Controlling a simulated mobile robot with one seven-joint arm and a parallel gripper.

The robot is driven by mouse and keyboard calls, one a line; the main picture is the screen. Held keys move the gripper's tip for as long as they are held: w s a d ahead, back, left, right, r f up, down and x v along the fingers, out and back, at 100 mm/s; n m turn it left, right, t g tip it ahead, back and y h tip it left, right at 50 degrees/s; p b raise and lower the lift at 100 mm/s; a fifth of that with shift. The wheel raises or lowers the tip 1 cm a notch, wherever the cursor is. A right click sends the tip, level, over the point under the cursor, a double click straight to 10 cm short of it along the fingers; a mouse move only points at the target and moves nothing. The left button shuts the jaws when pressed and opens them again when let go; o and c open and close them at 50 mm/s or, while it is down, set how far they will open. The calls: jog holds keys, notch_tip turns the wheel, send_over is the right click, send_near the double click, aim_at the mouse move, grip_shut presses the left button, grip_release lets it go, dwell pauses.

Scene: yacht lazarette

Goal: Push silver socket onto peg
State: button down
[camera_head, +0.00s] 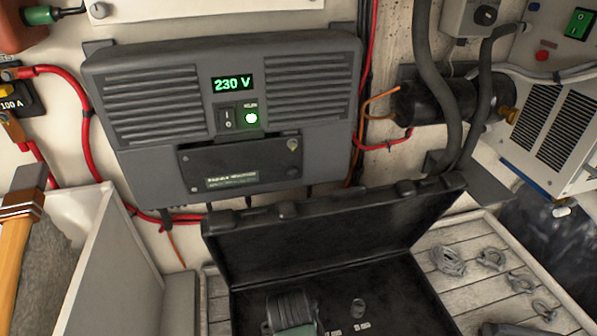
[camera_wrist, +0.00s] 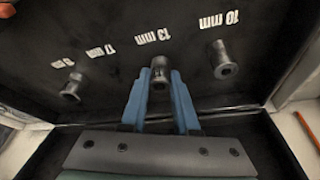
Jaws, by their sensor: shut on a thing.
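The silver socket (camera_wrist: 160,64) is between the blue fingertips of my gripper (camera_wrist: 160,80) in the wrist view. My gripper is shut on it at the "13 mm" mark of the black case. The socket's open end faces the wrist camera. Its far end and any peg under it are hidden, so I cannot tell how far it sits on a peg. In the head view my gripper's dark wrist part (camera_head: 290,308) is low over the case floor and hides the fingertips and held socket.
The open black case (camera_head: 385,290) has its lid (camera_head: 330,228) raised behind. One socket (camera_wrist: 222,62) stands by "10 mm", another (camera_wrist: 71,88) at the left. A grey inverter (camera_head: 225,115) is on the wall. Shackles (camera_head: 490,258) and rope (camera_head: 447,260) lie right on slats.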

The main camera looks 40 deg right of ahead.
jog(key=shift+f, duration=0.2)
jog(key=c, duration=0.6)
grip_release()
jog(key=b+v, duration=0.1)
jog(key=v, duration=1.2)
jog(key=shift+d, duration=0.1)
